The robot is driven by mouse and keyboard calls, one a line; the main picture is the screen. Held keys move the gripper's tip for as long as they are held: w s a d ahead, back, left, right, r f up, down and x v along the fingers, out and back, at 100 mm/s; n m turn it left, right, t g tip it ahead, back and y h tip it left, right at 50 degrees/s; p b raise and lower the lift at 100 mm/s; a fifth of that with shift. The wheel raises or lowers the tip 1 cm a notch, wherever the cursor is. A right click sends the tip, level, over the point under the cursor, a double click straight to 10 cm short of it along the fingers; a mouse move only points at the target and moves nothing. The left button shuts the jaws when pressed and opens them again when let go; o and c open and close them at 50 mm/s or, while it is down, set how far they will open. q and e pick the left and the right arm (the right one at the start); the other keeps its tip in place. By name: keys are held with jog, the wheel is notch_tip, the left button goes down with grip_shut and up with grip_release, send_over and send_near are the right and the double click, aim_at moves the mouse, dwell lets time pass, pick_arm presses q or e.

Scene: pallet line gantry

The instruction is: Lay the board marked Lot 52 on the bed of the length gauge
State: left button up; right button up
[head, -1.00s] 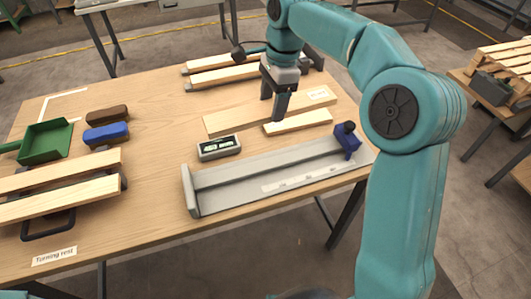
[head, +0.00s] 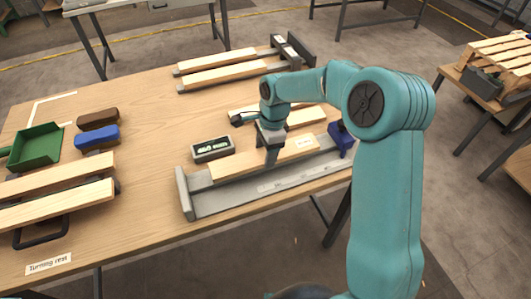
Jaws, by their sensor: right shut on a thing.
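The length gauge (head: 228,204) is a long grey tray at the table's front edge, with an end plate at its left and a blue clamp-like stop (head: 341,139) at its right. My right gripper (head: 269,161) is shut on a pale board (head: 235,165) across its middle. The board lies lengthwise over the back part of the gauge bed, its left end near the end plate. I cannot tell whether it touches the bed. A small white label (head: 305,142) sits near its right end, too small to read. My left gripper is not in view.
Another pale board (head: 305,117) lies behind the gauge, partly hidden by my arm. Boards lie on racks at the back and left. A green scoop (head: 38,145) and brown and blue blocks (head: 97,137) stand left.

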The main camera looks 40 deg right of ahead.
jog(key=shift+w+f, duration=0.1)
jog(key=shift+f, duration=0.85)
jog(key=shift+f, duration=0.15)
jog(key=o, duration=1.2)
jog(key=r, duration=0.4)
jog(key=d+r, duration=0.1)
jog(key=r, duration=0.7)
jog(key=shift+s+d+r, duration=0.2)
jog(key=shift+s+d, duration=0.1)
jog(key=shift+d, duration=0.05)
